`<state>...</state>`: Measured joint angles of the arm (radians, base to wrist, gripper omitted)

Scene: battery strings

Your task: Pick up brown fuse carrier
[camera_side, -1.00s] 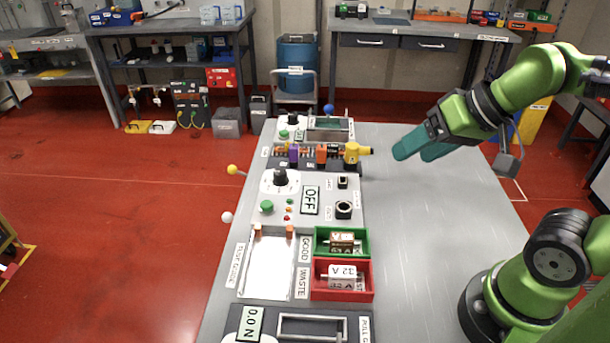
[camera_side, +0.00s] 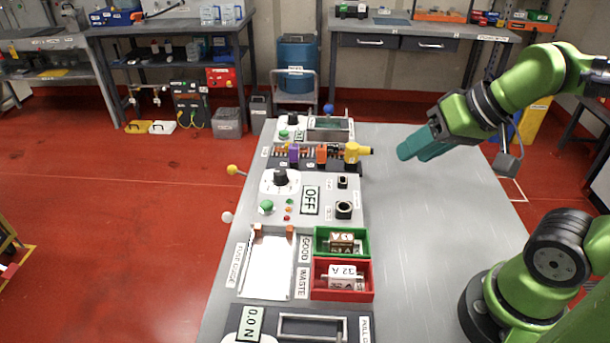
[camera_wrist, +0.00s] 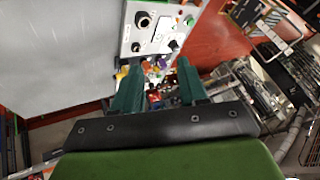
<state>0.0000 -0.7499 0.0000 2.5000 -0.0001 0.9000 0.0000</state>
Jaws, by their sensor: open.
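A brown block with pale labels (camera_side: 342,240), which looks like the brown fuse carrier, sits in the green GOOD bin (camera_side: 317,247) on the bench. My gripper (camera_side: 402,156) is above the bench's right part, up and to the right of that bin, well apart from it. In the wrist view my gripper's two teal fingers (camera_wrist: 158,78) are spread with nothing held between them. I cannot make out the brown block in the wrist view.
The red WASTE bin (camera_side: 318,293) holds a white 32 A block (camera_side: 344,275). A rail holds purple (camera_side: 293,153), orange (camera_side: 321,153) and yellow (camera_side: 353,151) parts. The OFF panel (camera_side: 328,205) has a dial and buttons. The grey bench top (camera_side: 425,240) is clear to the right.

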